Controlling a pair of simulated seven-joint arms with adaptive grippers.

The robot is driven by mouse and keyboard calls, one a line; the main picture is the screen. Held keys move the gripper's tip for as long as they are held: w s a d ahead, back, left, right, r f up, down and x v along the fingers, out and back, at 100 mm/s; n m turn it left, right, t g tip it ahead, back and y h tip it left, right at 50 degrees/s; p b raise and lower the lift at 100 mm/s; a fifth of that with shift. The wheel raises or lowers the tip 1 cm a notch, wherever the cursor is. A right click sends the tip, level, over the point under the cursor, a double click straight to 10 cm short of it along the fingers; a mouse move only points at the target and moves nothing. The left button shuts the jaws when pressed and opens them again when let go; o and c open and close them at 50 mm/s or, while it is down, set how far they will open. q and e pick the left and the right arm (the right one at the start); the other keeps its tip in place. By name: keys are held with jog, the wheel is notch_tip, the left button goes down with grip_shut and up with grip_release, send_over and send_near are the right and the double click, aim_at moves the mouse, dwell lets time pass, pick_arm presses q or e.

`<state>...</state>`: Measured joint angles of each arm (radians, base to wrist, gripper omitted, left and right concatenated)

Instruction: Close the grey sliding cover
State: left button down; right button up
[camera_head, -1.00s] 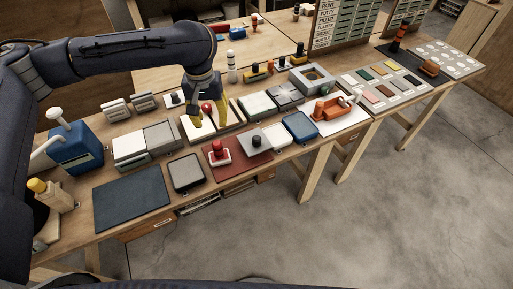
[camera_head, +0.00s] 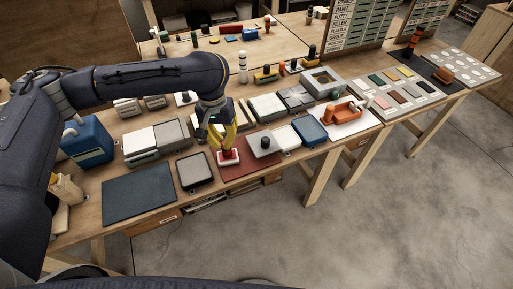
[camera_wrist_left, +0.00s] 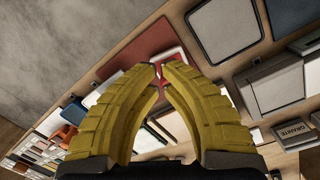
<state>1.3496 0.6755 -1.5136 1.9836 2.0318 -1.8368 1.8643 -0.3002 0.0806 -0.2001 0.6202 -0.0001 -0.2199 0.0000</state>
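The grey sliding cover (camera_head: 173,133) lies over the right part of a low box in the head view. The box's left part (camera_head: 141,145) shows a white surface beside it. The cover also shows in the left wrist view (camera_wrist_left: 275,91). My left gripper (camera_head: 224,148) points down at the red mat, right of the box and apart from it. Its yellow fingertips come close together over a red-and-white block (camera_head: 229,159). Whether they hold its red top is hidden. My right gripper is not in view.
A grey tray (camera_head: 195,172) and a dark mat (camera_head: 139,194) lie in front of the box. A blue container (camera_head: 86,140) stands left of it. The red mat (camera_head: 251,169) also bears a grey block with a black knob (camera_head: 264,145). Several boxes stand farther right.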

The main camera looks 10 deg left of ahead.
aim_at(258, 151)
pick_arm(q)
jog(key=d+f+n+t, duration=0.1)
jog(key=d+f+n, duration=0.1)
jog(key=n, duration=0.7)
jog(key=w+d+f+n+t+h, duration=0.1)
jog(key=d+f+n, duration=0.1)
jog(key=n, duration=0.7)
jog(key=w+d+f+n+t+h, duration=0.1)
jog(key=f+n, duration=0.3)
jog(key=n, duration=0.5)
jog(key=shift+d+f+t, duration=0.1)
jog(key=shift+d+t, duration=0.2)
jog(key=shift+d, duration=0.25)
jog(key=shift+w+d+f, duration=0.2)
jog(key=shift+w+d, duration=0.8)
jog(key=shift+w, duration=0.05)
jog(key=shift+w+d, duration=0.45)
jog(key=shift+w, duration=0.1)
